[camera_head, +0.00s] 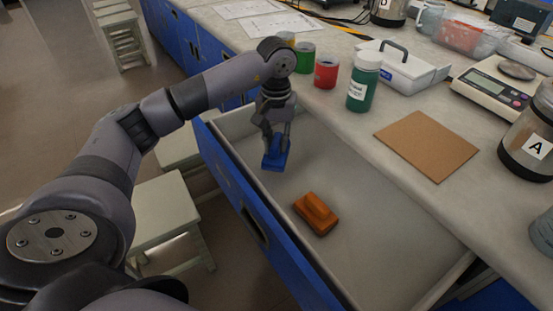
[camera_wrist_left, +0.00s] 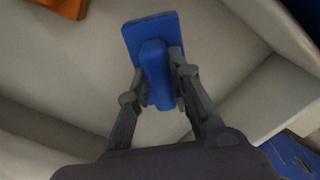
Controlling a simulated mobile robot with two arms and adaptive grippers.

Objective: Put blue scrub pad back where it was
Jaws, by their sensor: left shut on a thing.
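The blue scrub pad (camera_head: 274,158) is held by my left gripper (camera_head: 276,140) inside the open drawer (camera_head: 380,232), near its far left end. In the left wrist view the blue scrub pad (camera_wrist_left: 152,50) has a flat base and a raised grip, and the fingers of my left gripper (camera_wrist_left: 163,85) are shut on that grip. I cannot tell whether the pad touches the drawer floor. My right gripper is not in view.
An orange-brown scrub pad (camera_head: 317,213) lies in the drawer, nearer to me; it also shows in the left wrist view (camera_wrist_left: 66,6).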

